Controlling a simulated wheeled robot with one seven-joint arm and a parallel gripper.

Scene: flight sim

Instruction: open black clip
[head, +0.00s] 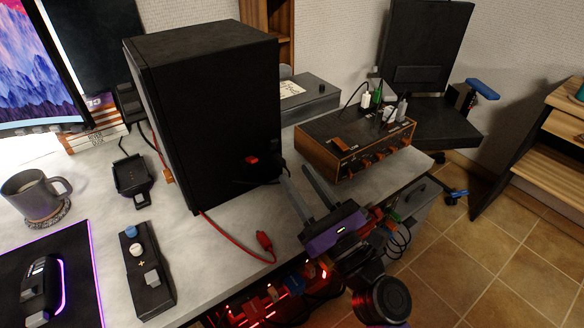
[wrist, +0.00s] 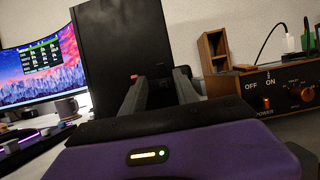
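A tall black speaker (head: 205,120) stands on the grey desk, and its dark panel also shows in the wrist view (wrist: 122,50). A red clip (head: 251,160) sits low on its panel. A dark part just right of the red clip appears to be the black clip (head: 275,162); its exact shape and state are hard to tell against the black panel. My gripper (head: 293,172), purple with grey fingers, points at the speaker's lower right. It is open, with a gap between the fingers (wrist: 160,85) and nothing seen held. The fingertips look near the dark part; contact cannot be told.
A wood-cased amplifier (head: 355,143) with cables and plugs on top stands close right of my gripper. A red cable (head: 237,240) lies at the desk's front edge. A mug (head: 35,194), button box (head: 148,270) and mouse (head: 40,290) are at left.

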